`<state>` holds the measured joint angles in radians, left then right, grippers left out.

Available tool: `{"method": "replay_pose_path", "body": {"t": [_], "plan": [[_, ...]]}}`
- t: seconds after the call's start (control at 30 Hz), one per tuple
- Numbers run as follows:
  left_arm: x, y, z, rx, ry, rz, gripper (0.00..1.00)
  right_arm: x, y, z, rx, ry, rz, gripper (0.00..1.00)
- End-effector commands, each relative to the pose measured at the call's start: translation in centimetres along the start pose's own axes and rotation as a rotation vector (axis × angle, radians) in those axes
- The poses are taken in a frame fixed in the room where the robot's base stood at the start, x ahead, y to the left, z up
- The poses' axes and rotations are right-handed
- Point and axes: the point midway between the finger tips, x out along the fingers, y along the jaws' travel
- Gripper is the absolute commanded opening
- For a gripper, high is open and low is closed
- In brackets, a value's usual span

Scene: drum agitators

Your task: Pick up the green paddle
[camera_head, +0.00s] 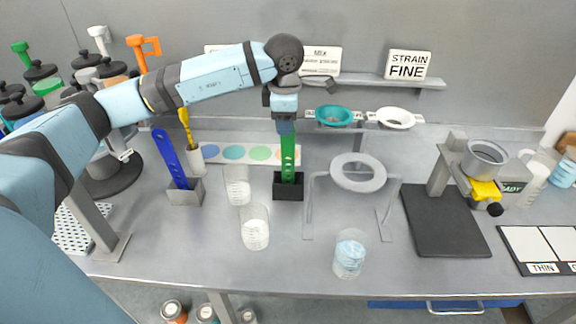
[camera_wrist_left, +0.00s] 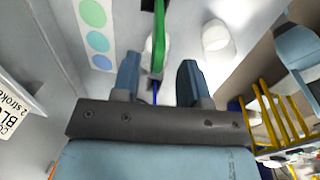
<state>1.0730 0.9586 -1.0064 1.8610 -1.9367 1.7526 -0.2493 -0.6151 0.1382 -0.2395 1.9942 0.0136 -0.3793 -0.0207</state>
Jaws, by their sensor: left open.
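The green paddle (camera_head: 288,158) stands upright in a small black holder (camera_head: 289,190) at the middle of the table. My left gripper (camera_head: 286,128) points down over the paddle's upper end in the head view and hides its top. In the left wrist view the green paddle (camera_wrist_left: 160,38) runs up from between the two spread fingers of my left gripper (camera_wrist_left: 158,75). I cannot tell whether either finger touches it. My right gripper does not show.
A blue paddle (camera_head: 172,160) leans in a grey holder to the left. Clear beakers (camera_head: 255,232) stand just in front. A grey ring stand (camera_head: 358,174) is close on the right. A colour-dot strip (camera_head: 234,152) lies behind. Bare table shows front left.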

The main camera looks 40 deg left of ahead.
Motion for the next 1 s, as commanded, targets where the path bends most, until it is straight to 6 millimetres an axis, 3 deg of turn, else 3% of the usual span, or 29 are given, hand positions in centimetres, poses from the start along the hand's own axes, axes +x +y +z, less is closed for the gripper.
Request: {"method": "replay_pose_path", "body": {"t": [0.3, 0.57, 0.73, 1.0], "plan": [[4.6, 0.3, 0.4, 0.0, 0.002, -0.002, 0.4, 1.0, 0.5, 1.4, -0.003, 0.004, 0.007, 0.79], [4.7, 0.4, 0.5, 0.0, 0.0, 0.0, 0.4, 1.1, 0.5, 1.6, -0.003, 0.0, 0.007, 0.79], [4.7, 0.4, 0.5, 0.001, 0.0, -0.001, 0.01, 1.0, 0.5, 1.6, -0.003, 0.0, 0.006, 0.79], [4.7, 0.4, 0.5, 0.001, 0.0, -0.001, 0.0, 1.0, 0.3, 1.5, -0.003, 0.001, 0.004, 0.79]]}}
